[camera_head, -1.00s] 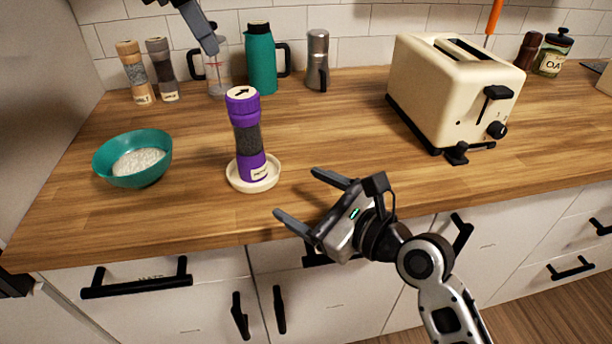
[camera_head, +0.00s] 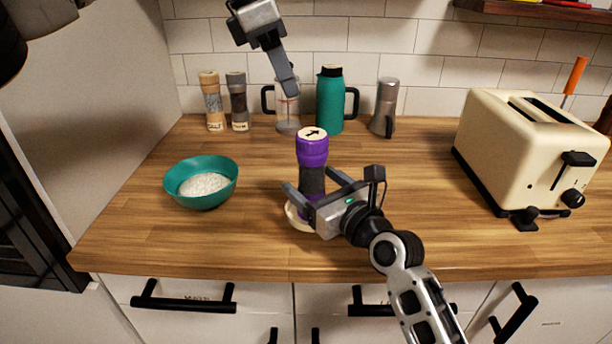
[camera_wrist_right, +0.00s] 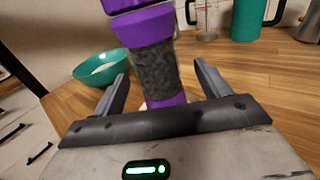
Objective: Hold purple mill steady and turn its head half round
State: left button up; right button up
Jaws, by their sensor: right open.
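The purple mill (camera_head: 312,150) stands upright on a small cream saucer (camera_head: 293,219). Its purple head has a pale top with a black arrow pointing right in the head view. My right gripper (camera_head: 309,186) is open around the mill's lower body, one finger on each side. In the right wrist view the mill (camera_wrist_right: 155,68) stands between the two open fingers (camera_wrist_right: 160,88), with gaps beside it. My left gripper (camera_head: 290,88) hangs above and behind the mill, near the glass jug; whether its fingers are apart is not clear.
A teal bowl (camera_head: 224,178) of white grains sits left of the mill. Two other mills (camera_head: 212,108), a glass jug (camera_head: 288,122), a teal flask (camera_head: 329,105) and a metal pot (camera_head: 385,110) line the back wall. A cream toaster (camera_head: 500,140) stands right.

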jog(key=shift+x, duration=1.6)
